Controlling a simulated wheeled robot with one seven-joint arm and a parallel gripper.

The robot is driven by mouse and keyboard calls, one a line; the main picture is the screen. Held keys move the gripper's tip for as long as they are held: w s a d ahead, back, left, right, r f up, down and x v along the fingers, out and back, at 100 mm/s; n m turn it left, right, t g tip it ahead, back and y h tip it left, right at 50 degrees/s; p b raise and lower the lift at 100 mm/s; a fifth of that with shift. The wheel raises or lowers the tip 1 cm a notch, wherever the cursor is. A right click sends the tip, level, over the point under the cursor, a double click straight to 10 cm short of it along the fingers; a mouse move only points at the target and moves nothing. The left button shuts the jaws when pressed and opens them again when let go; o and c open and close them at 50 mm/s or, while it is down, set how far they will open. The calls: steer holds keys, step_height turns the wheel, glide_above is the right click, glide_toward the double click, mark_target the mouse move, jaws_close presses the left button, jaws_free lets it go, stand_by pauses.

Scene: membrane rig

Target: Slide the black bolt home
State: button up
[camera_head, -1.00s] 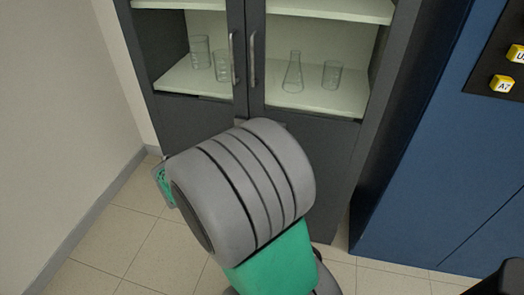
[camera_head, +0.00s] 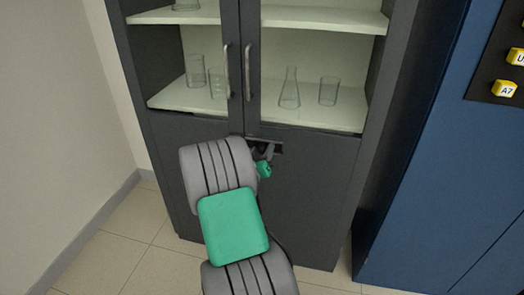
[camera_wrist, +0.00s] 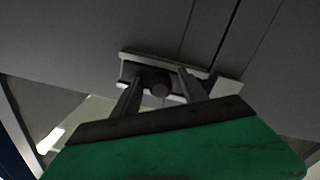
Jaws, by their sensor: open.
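The black bolt (camera_wrist: 160,87) shows in the wrist view as a dark rounded knob in front of a pale mounting plate (camera_wrist: 217,80) on the cabinet doors. My gripper (camera_wrist: 160,80) is open, with one finger on each side of the knob. I cannot tell whether the fingers touch it. In the head view my gripper (camera_head: 267,157) is at the bolt's mount (camera_head: 278,148), just below the two door handles. My arm and gripper hide part of the mount, and the bolt itself cannot be made out there.
The dark grey cabinet (camera_head: 318,200) has two closed glazed doors with upright handles (camera_head: 247,73). Glassware (camera_head: 289,88) stands on its shelves. A blue cabinet (camera_head: 430,190) with yellow labelled buttons stands at the right. A wall is at the left, with bare tiled floor before it.

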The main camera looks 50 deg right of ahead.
jaws_close()
stand_by(0.4)
steer(key=shift+f, duration=0.1)
stand_by(0.8)
